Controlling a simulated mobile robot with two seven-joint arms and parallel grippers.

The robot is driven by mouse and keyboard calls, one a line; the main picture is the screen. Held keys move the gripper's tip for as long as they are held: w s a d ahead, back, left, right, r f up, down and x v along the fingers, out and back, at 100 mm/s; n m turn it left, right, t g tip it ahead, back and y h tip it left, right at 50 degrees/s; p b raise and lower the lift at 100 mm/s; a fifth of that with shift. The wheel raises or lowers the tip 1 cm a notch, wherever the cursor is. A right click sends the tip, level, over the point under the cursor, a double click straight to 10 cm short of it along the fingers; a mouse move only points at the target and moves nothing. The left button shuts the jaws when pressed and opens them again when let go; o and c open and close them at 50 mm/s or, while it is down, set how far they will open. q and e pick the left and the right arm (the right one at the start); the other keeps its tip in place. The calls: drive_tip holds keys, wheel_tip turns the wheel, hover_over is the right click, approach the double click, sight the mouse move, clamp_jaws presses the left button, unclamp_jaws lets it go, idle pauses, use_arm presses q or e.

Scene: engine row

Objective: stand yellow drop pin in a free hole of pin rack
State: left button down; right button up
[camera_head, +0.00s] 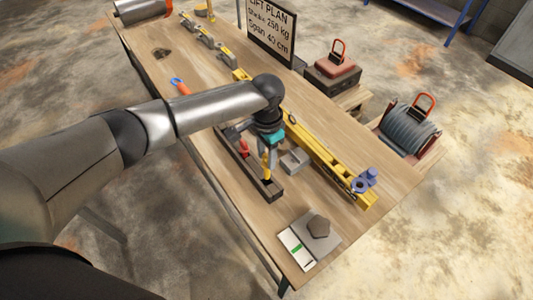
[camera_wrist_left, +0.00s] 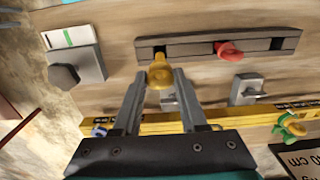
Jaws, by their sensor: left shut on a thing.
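My left gripper (camera_head: 267,156) is shut on the yellow drop pin (camera_head: 266,168) and holds it upright over the near end of the pin rack (camera_head: 271,191), a long dark bar. In the left wrist view the yellow pin (camera_wrist_left: 160,74) sits between my gripper's two fingers (camera_wrist_left: 160,86). Its far end overlaps a dark hole in the rack (camera_wrist_left: 195,45); I cannot tell whether it is inside the hole. A red pin (camera_wrist_left: 229,52) stands in the rack's middle. The hole at the rack's other end (camera_wrist_left: 277,43) looks empty. My right gripper is not in view.
A yellow beam (camera_head: 325,158) runs along the table beside the rack, with a blue shackle (camera_head: 361,184) at its near end. A grey block (camera_head: 294,161) lies between them. A grey plate with a hexagonal piece (camera_head: 318,228) lies nearer the table's end.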

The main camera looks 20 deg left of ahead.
sight(267, 177)
use_arm(q)
drive_tip(key=shift+f+b, duration=1.75)
drive_tip(key=shift+f, duration=1.45)
drive_tip(key=shift+c, duration=1.8)
unclamp_jaws()
drive_tip(key=shift+r, duration=0.1)
wheel_tip(267, 177, up, 15)
drive_tip(key=shift+r+p, duration=0.1)
drive_tip(key=shift+p, duration=0.45)
